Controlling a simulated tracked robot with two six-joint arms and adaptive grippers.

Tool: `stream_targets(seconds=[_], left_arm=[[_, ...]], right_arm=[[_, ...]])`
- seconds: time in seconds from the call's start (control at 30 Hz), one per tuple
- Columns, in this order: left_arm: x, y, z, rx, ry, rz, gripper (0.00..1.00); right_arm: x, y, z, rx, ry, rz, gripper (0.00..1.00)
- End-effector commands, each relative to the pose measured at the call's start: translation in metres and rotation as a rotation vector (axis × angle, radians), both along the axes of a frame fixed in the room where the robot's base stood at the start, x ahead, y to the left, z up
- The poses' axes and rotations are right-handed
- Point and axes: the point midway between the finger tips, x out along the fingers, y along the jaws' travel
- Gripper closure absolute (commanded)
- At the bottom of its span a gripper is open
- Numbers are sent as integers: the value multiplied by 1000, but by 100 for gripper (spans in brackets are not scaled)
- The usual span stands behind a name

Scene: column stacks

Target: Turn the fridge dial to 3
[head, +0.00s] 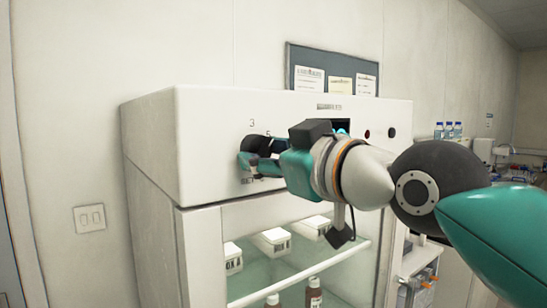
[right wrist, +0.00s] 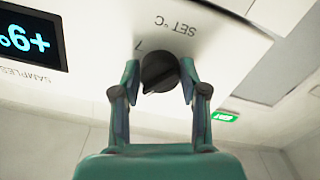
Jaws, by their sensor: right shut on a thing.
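The fridge dial (right wrist: 159,68) is a round black knob on the white front panel of the fridge (head: 200,140). My right gripper (right wrist: 159,76) has one finger on each side of the dial and is shut on it. In the head view the gripper (head: 256,158) comes from the right and covers most of the dial. A "3" and a "5" show on the panel above the dial. In the right wrist view, upside down, "SET °C" and a "7" are printed beside it. My left gripper is out of view.
A lit display (right wrist: 30,38) reads about +6, upside down, in the right wrist view. White boxes (head: 272,240) and brown bottles (head: 314,293) stand inside the fridge below the panel. A notice board (head: 310,68) hangs behind the fridge. Blue-capped bottles (head: 448,130) stand at the far right.

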Motion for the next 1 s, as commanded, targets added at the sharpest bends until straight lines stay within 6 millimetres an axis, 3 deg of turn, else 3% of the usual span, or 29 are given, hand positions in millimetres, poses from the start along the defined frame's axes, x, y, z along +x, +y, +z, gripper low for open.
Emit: stream_targets(seconds=[0.6, 1.0], left_arm=[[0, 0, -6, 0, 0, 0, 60], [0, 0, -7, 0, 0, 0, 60]], right_arm=[[-1, -1, 7, -427, -332, -2, 92], [-1, -1, 7, -555, -423, -1, 91]])
